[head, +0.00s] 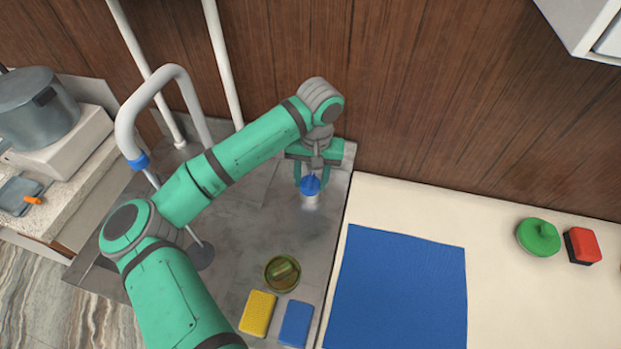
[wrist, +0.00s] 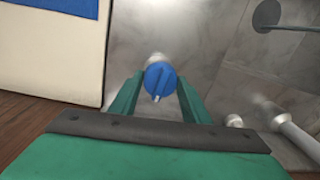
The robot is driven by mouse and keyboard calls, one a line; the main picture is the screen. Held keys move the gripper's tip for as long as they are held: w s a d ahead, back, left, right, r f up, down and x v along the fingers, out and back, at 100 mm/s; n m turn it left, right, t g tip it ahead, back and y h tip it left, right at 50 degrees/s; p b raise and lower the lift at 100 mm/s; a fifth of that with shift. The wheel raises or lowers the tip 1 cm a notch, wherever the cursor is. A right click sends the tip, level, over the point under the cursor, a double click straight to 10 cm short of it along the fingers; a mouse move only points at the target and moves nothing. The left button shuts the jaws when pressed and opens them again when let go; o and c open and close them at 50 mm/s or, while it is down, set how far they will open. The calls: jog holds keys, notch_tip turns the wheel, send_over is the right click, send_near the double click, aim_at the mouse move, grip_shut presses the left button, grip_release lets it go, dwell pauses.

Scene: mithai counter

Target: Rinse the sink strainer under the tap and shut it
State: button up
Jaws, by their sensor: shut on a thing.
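My gripper (head: 311,172) points down at the back right of the grey sink area, with its two fingers shut on a blue tap knob (head: 310,187). In the wrist view the knob (wrist: 159,78) sits between the fingers and shows a pale pointer line. The white gooseneck tap (head: 127,125) with a blue collar stands at the left. A thin pale line, seemingly water, runs from its spout to a dark round disc (head: 201,257). A round olive-green piece with a raised bar (head: 282,273), possibly the strainer, lies at the front; I cannot tell for sure.
A yellow sponge (head: 257,313) and a blue sponge (head: 296,323) lie at the front. A blue mat (head: 400,290), a green round item (head: 538,237) and a red-black block (head: 582,246) are on the right counter. A grey pot (head: 38,105) stands far left.

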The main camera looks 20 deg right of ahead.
jog(key=shift+w+m, duration=0.1)
jog(key=shift+m, duration=1.2)
jog(key=shift+r, duration=0.1)
jog(key=o, duration=1)
jog(key=shift+o, duration=0.2)
notch_tip(320, 180, up, 11)
jog(key=shift+s+d, duration=0.25)
jog(key=shift+f, duration=0.2)
